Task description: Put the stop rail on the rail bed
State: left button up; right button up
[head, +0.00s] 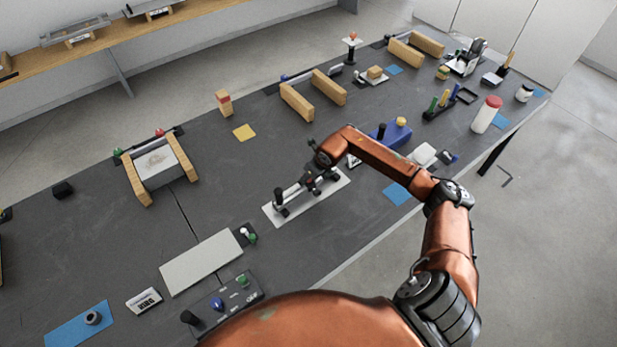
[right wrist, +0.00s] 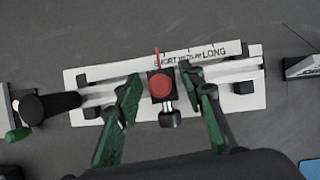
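A silver stop rail (right wrist: 95,97) with a black handle at its left end lies over a white plate (right wrist: 258,102), probably the rail bed. The plate also shows mid-table in the head view (head: 333,192). Whether the rail is seated or just above the plate, I cannot tell. A red-topped stop (right wrist: 161,87) with a black knob sits on the rail, beside a scale strip reading SHORT, MEDIUM, LONG (right wrist: 205,52). My right gripper (right wrist: 168,88) is open above the rail, its green fingers on either side of the stop with gaps showing. My left gripper is not in view.
A blank light panel (head: 201,262) and a button box (head: 222,300) lie nearer me. A blue block (head: 391,134) and a white item (head: 423,154) stand right of the plate. Wooden rails (head: 297,102) stand behind.

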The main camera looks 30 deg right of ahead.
jog(key=shift+o, duration=0.5)
jog(key=shift+r, duration=0.2)
jog(key=v, duration=1.1)
jog(key=shift+s+r, duration=0.15)
jog(key=shift+r, duration=0.2)
jog(key=shift+f, duration=0.1)
